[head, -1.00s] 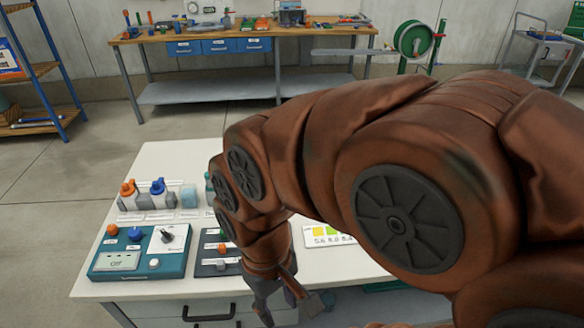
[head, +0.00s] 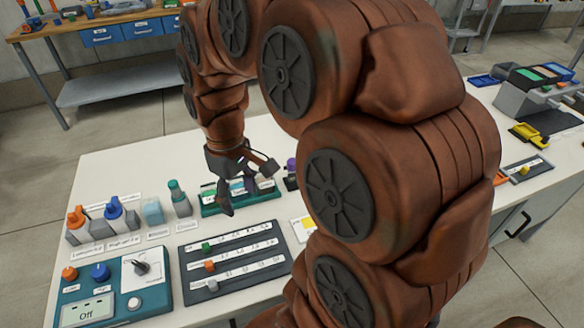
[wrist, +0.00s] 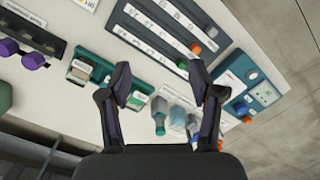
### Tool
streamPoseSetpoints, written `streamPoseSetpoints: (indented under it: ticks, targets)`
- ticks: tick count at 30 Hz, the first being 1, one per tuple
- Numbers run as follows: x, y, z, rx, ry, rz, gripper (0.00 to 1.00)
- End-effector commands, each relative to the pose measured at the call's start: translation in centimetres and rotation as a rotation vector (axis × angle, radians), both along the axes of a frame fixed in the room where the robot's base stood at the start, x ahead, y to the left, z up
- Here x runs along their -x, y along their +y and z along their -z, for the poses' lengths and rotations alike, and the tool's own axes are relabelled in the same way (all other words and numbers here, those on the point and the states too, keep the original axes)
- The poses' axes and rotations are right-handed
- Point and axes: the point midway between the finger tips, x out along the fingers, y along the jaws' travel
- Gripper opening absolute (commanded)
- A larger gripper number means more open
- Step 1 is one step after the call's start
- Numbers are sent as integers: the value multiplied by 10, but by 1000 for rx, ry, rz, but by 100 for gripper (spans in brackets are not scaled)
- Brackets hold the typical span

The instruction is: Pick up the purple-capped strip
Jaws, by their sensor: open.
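In the wrist view, purple caps (wrist: 33,61) stand in a dark rack (wrist: 50,38) at the left edge, partly out of frame. In the head view, a purple cap (head: 291,164) shows just right of my gripper, with its dark holder mostly hidden by my arm. The strip body under the cap is not clear in either view. My gripper (head: 240,192) is open and empty, pointing down above a green tray. In the wrist view the open fingers (wrist: 160,80) have only bench and items beyond them, and the purple caps lie well outside them to the left.
The green tray (wrist: 88,54) holds labelled packs. A dark slider panel (head: 236,262), a teal control box (head: 118,290) and bottles (head: 180,197) stand left of my gripper. A white card with yellow (head: 308,224) lies near my arm.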

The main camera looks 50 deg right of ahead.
Motion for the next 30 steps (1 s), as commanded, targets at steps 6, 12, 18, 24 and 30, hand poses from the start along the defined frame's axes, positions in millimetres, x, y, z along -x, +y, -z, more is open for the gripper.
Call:
streamPoseSetpoints:
  ticks: [6, 12, 18, 24, 30]
  targets:
    - [-49, -79, 16, -8, -38, -42, 64]
    - [-71, -163, 37, -1, -65, -73, 64]
    - [-74, -230, 54, 15, -81, -92, 64]
    - [-71, -258, 64, 21, -83, -101, 64]
    - [-71, -261, 79, 23, -85, -102, 64]
